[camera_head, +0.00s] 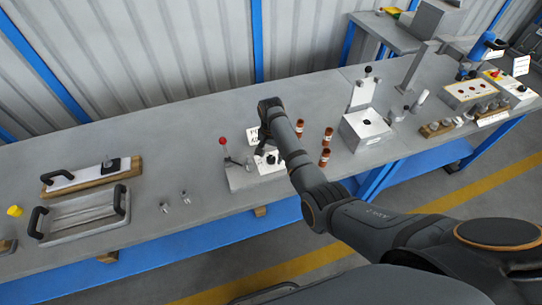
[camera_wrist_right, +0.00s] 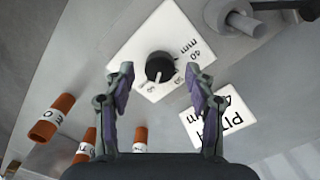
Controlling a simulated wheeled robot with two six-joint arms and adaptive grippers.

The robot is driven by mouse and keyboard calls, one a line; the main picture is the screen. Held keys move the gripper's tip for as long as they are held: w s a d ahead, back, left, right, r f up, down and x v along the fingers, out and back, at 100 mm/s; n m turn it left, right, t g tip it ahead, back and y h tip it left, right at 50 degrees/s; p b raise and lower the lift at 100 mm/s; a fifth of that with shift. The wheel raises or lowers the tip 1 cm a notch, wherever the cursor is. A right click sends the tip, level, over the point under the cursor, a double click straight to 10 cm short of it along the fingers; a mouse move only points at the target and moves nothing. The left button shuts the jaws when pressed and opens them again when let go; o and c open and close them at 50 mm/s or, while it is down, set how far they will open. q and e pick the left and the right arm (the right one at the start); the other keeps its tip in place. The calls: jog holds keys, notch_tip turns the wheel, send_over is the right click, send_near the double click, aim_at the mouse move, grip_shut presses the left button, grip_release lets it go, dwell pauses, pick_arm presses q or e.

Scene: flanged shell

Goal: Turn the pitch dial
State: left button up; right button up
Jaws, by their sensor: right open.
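The pitch dial is a black knob (camera_wrist_right: 160,67) with a white pointer line, set on a white plate (camera_wrist_right: 150,32) with printed numbers and "mm". In the head view the dial plate (camera_head: 270,163) lies on the bench, partly hidden by my right arm. My right gripper (camera_wrist_right: 159,76) is open and empty, with its fingers on either side of the knob in the picture. I cannot tell how far above it they are. The right gripper (camera_head: 262,143) also shows in the head view, close over the dial. My left gripper is out of view.
A white card (camera_wrist_right: 213,120) reading "PIT… mm" lies beside the dial. Several orange-brown cylinders (camera_head: 325,157) stand to the right. A red-knobbed lever (camera_head: 223,142) stands to the left. A white-topped box (camera_head: 367,125) is farther right.

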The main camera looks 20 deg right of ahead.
jog(key=shift+f, duration=0.7)
jog(key=c, duration=1.1)
jog(key=shift+c, duration=0.2)
